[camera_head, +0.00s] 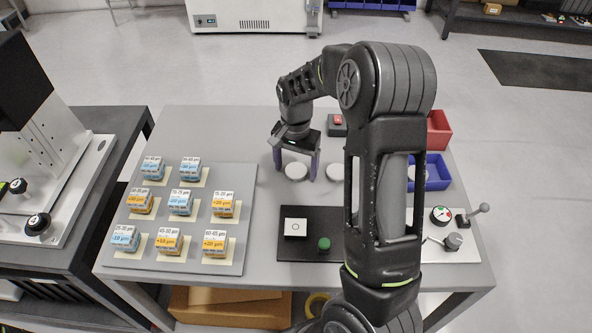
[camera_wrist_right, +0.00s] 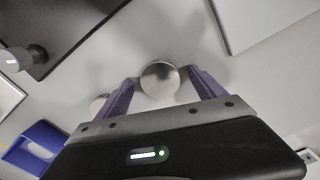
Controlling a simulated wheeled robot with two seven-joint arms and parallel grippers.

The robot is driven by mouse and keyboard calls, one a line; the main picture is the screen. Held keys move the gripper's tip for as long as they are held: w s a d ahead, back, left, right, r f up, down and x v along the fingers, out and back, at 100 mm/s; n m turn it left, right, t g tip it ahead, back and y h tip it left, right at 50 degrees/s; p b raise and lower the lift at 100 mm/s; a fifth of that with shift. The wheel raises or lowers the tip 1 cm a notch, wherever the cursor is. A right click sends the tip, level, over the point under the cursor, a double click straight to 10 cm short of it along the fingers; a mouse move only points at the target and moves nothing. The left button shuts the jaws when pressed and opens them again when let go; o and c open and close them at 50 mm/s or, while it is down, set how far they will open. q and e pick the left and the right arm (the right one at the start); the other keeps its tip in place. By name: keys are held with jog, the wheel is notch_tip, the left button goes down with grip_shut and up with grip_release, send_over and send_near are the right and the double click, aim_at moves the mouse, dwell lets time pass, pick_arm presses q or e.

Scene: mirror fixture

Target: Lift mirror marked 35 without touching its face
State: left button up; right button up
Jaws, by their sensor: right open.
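Round pale discs, which look like the mirrors, stand near the middle of the grey table. One disc (camera_head: 296,171) is between the fingers of my right gripper (camera_head: 296,173); a second disc (camera_head: 335,172) is just to its right. In the right wrist view the nearer disc (camera_wrist_right: 160,78) is shiny and round, between the two purple fingertips. Gaps show at its sides, and the fingers are open. Another disc (camera_wrist_right: 97,104) is partly hidden behind the left finger. I can read no mark 35 on either disc. My left gripper is not in view.
A grey board (camera_head: 190,258) with several labelled blocks lies left. A red bin (camera_head: 438,130) and a blue bin (camera_head: 437,184) stand right. My right arm hides part of the table.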

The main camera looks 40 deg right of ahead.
aim_at(296, 170)
jog(key=shift+c, duration=0.4)
jog(key=c, duration=1.5)
jog(key=shift+r, duration=0.1)
notch_tip(296, 170, up, 10)
jog(key=shift+f+b, duration=0.1)
jog(key=shift+b, duration=0.3)
